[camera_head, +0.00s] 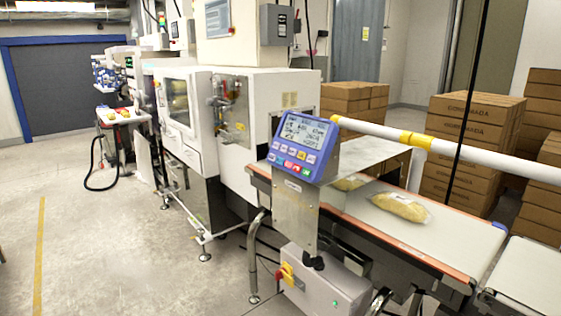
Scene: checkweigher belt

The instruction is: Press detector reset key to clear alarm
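The detector's blue control panel (301,142) stands tilted on a metal bracket beside the belt. Its lit screen (304,130) shows text too small to read. Below the screen are rows of small coloured keys (291,159), including red, green and pink ones; I cannot tell which is the reset key. The conveyor belt (446,236) carries a clear bag of yellowish food (401,207), and another bag (349,183) lies partly under the metal cover. Neither of my grippers is in view.
A white pole with yellow bands (470,152) crosses above the belt at right. A grey box with a red and yellow switch (322,283) sits below the panel. Stacked cartons (470,125) stand behind the belt. The floor (130,240) at left is clear.

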